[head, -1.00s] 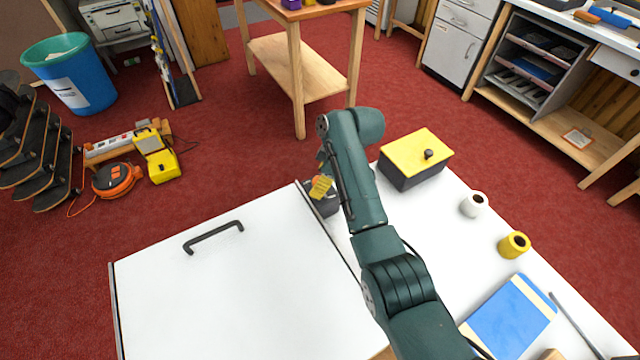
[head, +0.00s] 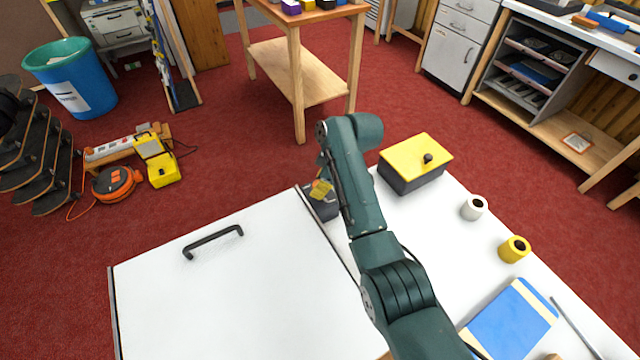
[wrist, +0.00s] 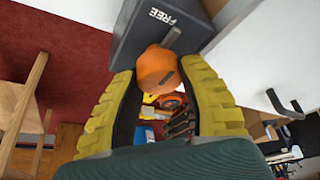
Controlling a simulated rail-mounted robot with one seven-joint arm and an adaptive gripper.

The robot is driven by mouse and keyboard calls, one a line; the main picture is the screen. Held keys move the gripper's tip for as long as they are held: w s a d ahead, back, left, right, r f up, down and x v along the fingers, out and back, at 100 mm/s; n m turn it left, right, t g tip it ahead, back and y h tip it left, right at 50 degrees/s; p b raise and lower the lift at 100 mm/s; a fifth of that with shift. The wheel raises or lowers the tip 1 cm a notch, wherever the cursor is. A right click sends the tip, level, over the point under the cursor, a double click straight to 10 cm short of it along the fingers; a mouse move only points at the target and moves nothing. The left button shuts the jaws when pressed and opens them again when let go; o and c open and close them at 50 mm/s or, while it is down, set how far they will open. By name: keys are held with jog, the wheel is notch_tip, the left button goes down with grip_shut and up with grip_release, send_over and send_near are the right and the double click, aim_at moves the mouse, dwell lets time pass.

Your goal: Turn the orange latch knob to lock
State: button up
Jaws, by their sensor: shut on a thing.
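The orange latch knob (wrist: 157,70) sits between the two yellow ribbed fingers of my gripper (wrist: 158,66) in the wrist view. The gripper is shut on it. A grey bar runs from the knob toward a dark grey latch box (wrist: 150,28) marked "FREE". In the head view the box (head: 318,208) stands at the right edge of a white lidded panel (head: 225,290). There my gripper (head: 322,188) is at the box, partly hidden by my arm, and the knob is mostly hidden.
A dark box with a yellow lid (head: 415,155) stands just right of my arm. A white cup (head: 473,208), a yellow cup (head: 514,249) and a blue book (head: 510,318) lie farther right on the white bench. The panel carries a black handle (head: 213,240).

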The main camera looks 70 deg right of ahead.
jog(key=shift+m+p, duration=0.3)
jog(key=shift+p, duration=0.3)
jog(key=m+p, duration=0.1)
jog(key=p, duration=0.1)
jog(key=m+h+p, duration=0.1)
jog(key=p, duration=0.1)
jog(key=shift+s+a+r+m+p, duration=0.1)
jog(key=shift+a+r+m+p, duration=0.05)
jog(key=shift+m+p, duration=0.25)
jog(key=m+h+p, duration=0.1)
jog(key=m+p, duration=0.1)
jog(key=p, duration=0.1)
jog(key=shift+m+g, duration=0.3)
jog(key=shift+m, duration=0.1)
jog(key=m, duration=0.1)
jog(key=m+h+p, duration=0.1)
jog(key=shift+f+m+p, duration=0.25)
jog(key=shift+m+p, duration=0.05)
jog(key=m, duration=0.1)
jog(key=m+g+h, duration=0.1)
jog(key=m, duration=0.1)
jog(key=m+g, duration=0.1)
jog(key=m, duration=0.1)
jog(key=shift+f+h, duration=0.25)
jog(key=shift+h, duration=0.05)
jog(key=shift+m+g+b, duration=0.7)
jog(key=shift+m+b, duration=0.1)
jog(key=shift+m, duration=1.2)
